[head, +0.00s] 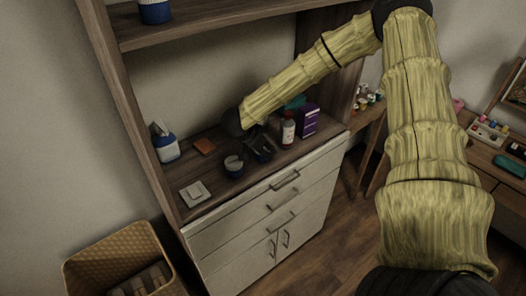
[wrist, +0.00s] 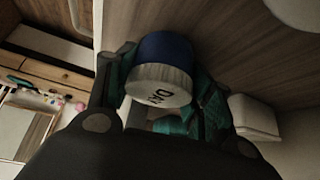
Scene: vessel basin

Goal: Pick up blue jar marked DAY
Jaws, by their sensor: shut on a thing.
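The blue jar (wrist: 164,50) has a pale lid marked DAY, with the lettering turned on its side in the wrist view. My gripper (wrist: 165,88) is shut on this jar, with a dark and teal finger on either side of it. In the head view my gripper (head: 262,148) is low over the wooden cabinet top. A small dark jar with a pale top (head: 233,166) shows just left of the fingers there; I cannot tell if it is the held one. The jar's underside is hidden.
A white bottle with a red label (head: 288,130) and a purple box (head: 309,120) stand close on the right. A white square piece (head: 195,193) lies near the front-left edge.

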